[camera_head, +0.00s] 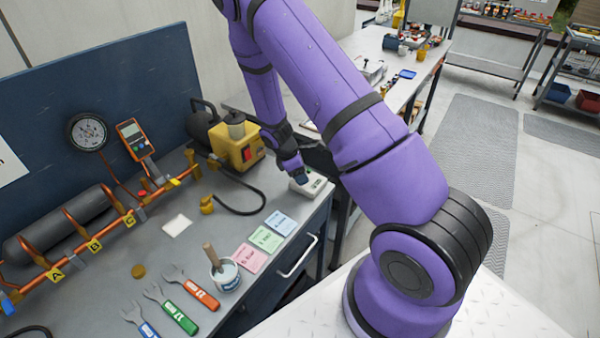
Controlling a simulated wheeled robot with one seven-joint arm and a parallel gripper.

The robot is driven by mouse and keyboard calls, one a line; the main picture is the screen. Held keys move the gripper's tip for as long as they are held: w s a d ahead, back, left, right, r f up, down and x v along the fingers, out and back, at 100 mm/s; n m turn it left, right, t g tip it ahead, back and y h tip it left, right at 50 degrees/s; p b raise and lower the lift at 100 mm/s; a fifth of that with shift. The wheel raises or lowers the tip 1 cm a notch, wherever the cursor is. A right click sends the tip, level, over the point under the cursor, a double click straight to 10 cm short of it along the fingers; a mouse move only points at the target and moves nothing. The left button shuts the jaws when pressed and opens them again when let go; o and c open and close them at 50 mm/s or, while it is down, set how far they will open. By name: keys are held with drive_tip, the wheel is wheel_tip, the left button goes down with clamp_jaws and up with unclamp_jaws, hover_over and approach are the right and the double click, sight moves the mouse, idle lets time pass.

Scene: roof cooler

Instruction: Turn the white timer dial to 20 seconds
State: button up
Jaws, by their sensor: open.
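A small pale timer box (314,186) sits on the grey bench near its far right corner, with a small green patch on its top. My gripper (301,180) is over the left part of the box, pointing down. Its fingertips are very small in this view, and I cannot tell whether they touch anything. The white dial is not clearly visible, and the gripper may hide it. The dial's setting cannot be read.
A yellow pump (236,146) with a black hose stands left of the timer. Coloured cards (265,238), a white tub (224,274) and several wrenches (192,288) lie along the bench's near side. A copper manifold (95,243) runs along the back.

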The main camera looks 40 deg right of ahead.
drive_tip(key=c, duration=0.9)
drive_tip(key=shift+m, duration=0.4)
drive_tip(key=m+g+y, duration=0.1)
drive_tip(key=m, duration=0.2)
drive_tip(key=shift+w+d+m, duration=0.1)
drive_tip(key=shift+w+m, duration=0.05)
drive_tip(key=shift+m, duration=0.25)
drive_tip(key=m+g+y, duration=0.1)
drive_tip(key=m, duration=0.2)
drive_tip(key=shift+d+m, duration=0.1)
drive_tip(key=shift+m, duration=0.2)
drive_tip(key=m+y, duration=0.2)
drive_tip(key=m, duration=0.2)
drive_tip(key=shift+d+m, duration=0.1)
drive_tip(key=shift+m, duration=0.2)
drive_tip(key=shift+m+y, duration=0.7)
drive_tip(key=shift+m, duration=1.2)
